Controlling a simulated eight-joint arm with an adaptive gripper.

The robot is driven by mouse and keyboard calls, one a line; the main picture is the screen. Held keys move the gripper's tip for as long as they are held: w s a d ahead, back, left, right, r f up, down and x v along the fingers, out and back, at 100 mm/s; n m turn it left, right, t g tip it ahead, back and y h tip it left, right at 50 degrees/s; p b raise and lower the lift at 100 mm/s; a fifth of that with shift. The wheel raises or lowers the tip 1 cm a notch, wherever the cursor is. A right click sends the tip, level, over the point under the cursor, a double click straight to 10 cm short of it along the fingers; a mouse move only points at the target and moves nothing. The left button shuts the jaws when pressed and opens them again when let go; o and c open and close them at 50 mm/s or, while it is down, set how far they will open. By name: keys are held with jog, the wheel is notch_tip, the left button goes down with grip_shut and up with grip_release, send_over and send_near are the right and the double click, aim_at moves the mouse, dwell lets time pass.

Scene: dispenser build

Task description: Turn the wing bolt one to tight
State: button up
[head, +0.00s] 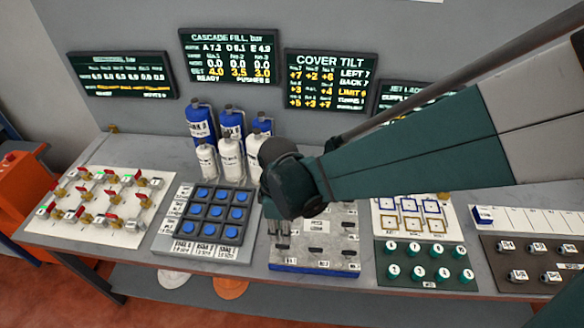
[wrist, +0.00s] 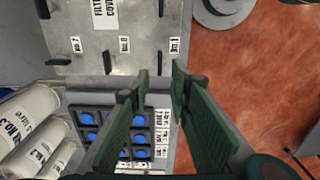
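The grey filter cover plate (wrist: 125,20) fills the top middle of the wrist view, with dark upright wing bolts and printed number labels. The label that appears to read No.1 (wrist: 174,45) is at its right edge. Dark wing bolts show beside the other two labels in that row (wrist: 108,60), (wrist: 60,61), and another stands higher up (wrist: 161,8). My gripper (wrist: 159,78) is open, its fingers apart just below the No.1 label. In the head view my gripper (head: 279,236) is over the left part of the plate (head: 318,262).
Left of the plate is a blue-button pad (head: 203,215), with blue and white bottles (head: 230,160) behind. A valve board (head: 100,205) is at far left. Green knobs (head: 428,262) stand to the right.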

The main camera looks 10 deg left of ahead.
aim_at(282, 245)
jog(key=shift+f, duration=3.75)
jog(key=shift+c, duration=0.7)
grip_shut()
